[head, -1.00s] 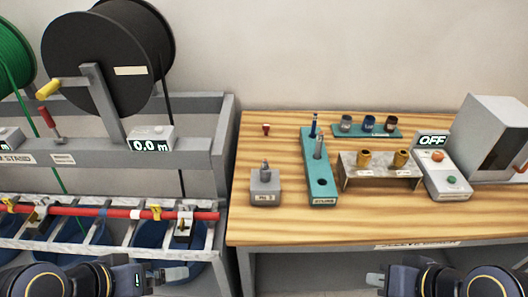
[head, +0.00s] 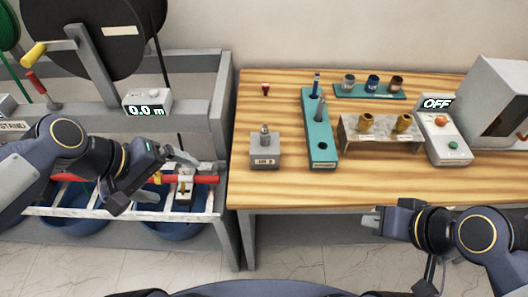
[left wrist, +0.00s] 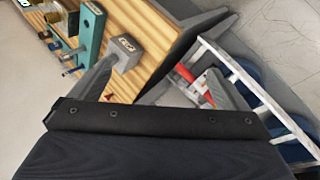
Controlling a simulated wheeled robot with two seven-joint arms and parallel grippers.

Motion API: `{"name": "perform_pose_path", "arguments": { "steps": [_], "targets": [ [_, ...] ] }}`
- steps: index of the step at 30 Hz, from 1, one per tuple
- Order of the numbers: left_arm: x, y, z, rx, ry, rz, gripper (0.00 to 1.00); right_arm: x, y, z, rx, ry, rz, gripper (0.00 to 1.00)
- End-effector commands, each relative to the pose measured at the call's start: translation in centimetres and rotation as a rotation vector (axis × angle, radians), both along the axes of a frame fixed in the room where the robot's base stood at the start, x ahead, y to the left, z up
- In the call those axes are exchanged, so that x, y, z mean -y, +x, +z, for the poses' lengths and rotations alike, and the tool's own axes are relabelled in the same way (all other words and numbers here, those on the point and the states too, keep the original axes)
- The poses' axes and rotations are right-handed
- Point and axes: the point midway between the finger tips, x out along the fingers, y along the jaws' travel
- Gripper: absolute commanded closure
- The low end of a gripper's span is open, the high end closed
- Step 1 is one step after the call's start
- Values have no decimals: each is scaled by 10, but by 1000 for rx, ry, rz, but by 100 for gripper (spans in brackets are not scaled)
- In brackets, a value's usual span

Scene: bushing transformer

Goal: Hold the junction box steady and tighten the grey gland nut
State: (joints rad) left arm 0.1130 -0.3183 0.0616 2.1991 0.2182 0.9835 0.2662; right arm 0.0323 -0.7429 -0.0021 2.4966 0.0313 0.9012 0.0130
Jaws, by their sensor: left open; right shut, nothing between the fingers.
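A small grey block (head: 265,160) with a label and an upright metal fitting (head: 265,136) on top stands at the left of the wooden bench; I cannot tell for sure that it is the junction box with the gland nut. My left gripper (head: 168,177) is open and empty, over the red rod left of the bench. In the left wrist view its fingers (left wrist: 163,80) are spread, and the grey block (left wrist: 126,52) shows beyond the left fingertip, apart from it. My right gripper (head: 371,221) is shut and empty in front of the bench's front edge.
On the bench (head: 290,190) stand a teal holder (head: 320,150) with upright tools, a teal cup rack (head: 350,91), a metal stand with brass fittings (head: 380,141), a switch box (head: 445,135) and a grey machine (head: 495,95). A cable reel stand (head: 185,135) adjoins left.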

Motion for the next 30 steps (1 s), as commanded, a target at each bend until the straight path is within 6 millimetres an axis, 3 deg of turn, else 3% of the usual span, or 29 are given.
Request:
{"name": "perform_pose_path", "arguments": {
  "steps": [1, 11, 18, 24, 30],
  "targets": [
    [4, 16, -11, -59, -44, 29, 3, 0, 0, -10, 0, 0, 0, 100],
    [36, 117, -60, -441, -351, 245, 3, 0, 0, -40, 0, 0, 0, 100],
    [60, 187, -120, -747, -584, 398, 3, 0, 0, -61, 0, 0, 0, 100],
    [75, 229, -169, -971, -746, 501, 3, 0, 0, -74, 0, 0, 0, 100],
    [82, 247, -193, -1087, -829, 550, 3, 0, 0, -79, 0, 0, 0, 100]
  ]
}}
